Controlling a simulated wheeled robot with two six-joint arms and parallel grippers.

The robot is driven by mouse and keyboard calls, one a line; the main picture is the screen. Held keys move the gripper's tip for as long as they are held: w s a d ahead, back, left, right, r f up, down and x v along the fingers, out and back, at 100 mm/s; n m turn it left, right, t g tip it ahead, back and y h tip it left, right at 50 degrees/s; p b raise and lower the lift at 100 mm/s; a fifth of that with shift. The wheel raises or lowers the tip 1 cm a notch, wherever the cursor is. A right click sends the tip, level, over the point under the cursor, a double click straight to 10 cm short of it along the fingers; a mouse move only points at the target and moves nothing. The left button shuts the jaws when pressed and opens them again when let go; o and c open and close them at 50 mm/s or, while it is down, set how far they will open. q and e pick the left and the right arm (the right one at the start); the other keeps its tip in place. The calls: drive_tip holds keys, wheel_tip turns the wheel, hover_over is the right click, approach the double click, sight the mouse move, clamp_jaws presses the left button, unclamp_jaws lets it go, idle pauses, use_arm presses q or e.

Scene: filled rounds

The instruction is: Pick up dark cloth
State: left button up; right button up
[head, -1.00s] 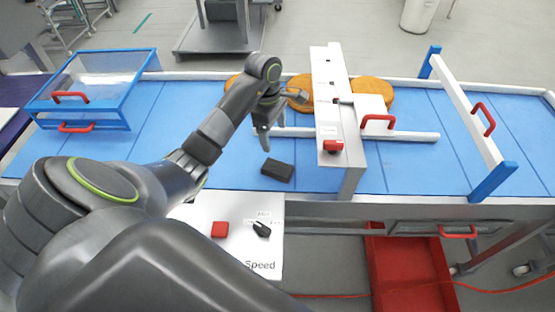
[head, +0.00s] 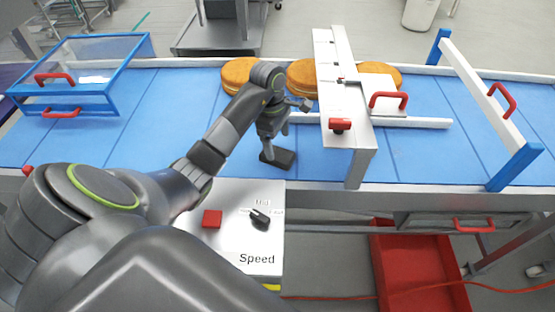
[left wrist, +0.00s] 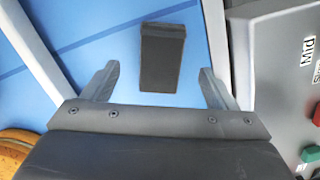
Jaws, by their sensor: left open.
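The dark cloth (head: 279,157) looks like a small folded dark grey block lying flat on the blue conveyor belt (head: 330,165), near its front edge. In the left wrist view the cloth (left wrist: 162,58) lies ahead of and between the two fingertips, apart from both. My left gripper (head: 270,152) is open and empty, just above the cloth, and hides part of it in the head view. It also shows in the left wrist view (left wrist: 160,82), fingers spread wider than the cloth. My right gripper is not in view.
Round golden cakes (head: 240,74) lie at the belt's back. A control panel with a red button (head: 212,218) and a black knob (head: 260,217) stands in front. A blue-framed clear cover (head: 90,65) is at left.

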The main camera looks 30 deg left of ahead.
sight(277, 153)
use_arm(q)
drive_tip(key=shift+a+f+b, duration=0.1)
drive_tip(key=shift+f+b, duration=0.35)
drive_tip(key=shift+f, duration=0.25)
wheel_tip(277, 153, down, 3)
drive_tip(key=shift+r+p, duration=0.1)
drive_tip(key=shift+p, duration=0.85)
drive_tip(key=shift+f, duration=0.3)
drive_tip(key=shift+c, duration=0.3)
